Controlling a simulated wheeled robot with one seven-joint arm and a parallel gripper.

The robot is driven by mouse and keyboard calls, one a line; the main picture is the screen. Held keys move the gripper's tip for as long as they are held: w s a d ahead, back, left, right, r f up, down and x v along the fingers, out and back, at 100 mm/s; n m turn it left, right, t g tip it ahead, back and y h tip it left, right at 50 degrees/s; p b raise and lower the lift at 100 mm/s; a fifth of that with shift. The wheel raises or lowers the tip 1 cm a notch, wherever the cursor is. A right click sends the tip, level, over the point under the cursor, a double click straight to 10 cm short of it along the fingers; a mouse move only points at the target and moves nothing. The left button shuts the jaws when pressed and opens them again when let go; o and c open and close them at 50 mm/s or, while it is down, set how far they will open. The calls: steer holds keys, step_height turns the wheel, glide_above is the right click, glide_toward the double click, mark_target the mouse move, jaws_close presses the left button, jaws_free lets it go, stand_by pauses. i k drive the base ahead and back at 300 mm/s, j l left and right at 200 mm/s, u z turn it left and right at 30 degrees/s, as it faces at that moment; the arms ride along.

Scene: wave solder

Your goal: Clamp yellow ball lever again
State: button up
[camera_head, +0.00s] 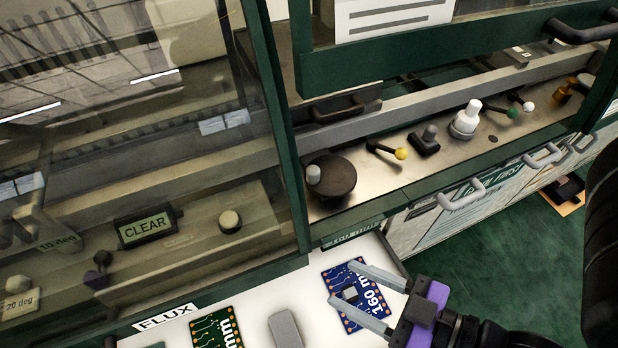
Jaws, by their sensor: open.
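The yellow ball lever (401,153) is on the metal ledge inside the machine opening. Its short black arm runs left from the ball to a dark pivot. My gripper (345,284) is open at the lower right, below and in front of the lever and well apart from it. Its two pale fingers lie over a blue board marked 160 mm (354,264) in this view. I cannot tell whether they touch the board. Nothing shows clearly held between them.
A black round knob (331,179) is left of the lever; a small dark knob (424,139) and a white knob (466,119) are right. Green-ball (512,112) and white-ball (528,106) levers lie farther right. A green frame post (281,120) and raised door edge (430,52) border the opening.

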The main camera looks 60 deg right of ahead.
mark_target(400, 153)
steer(key=k+l, duration=0.15)
steer(key=k, duration=0.35)
steer(key=k+l+z, duration=0.1)
steer(key=k, duration=0.45)
steer(key=k+l, duration=0.25)
steer(key=k, duration=0.25)
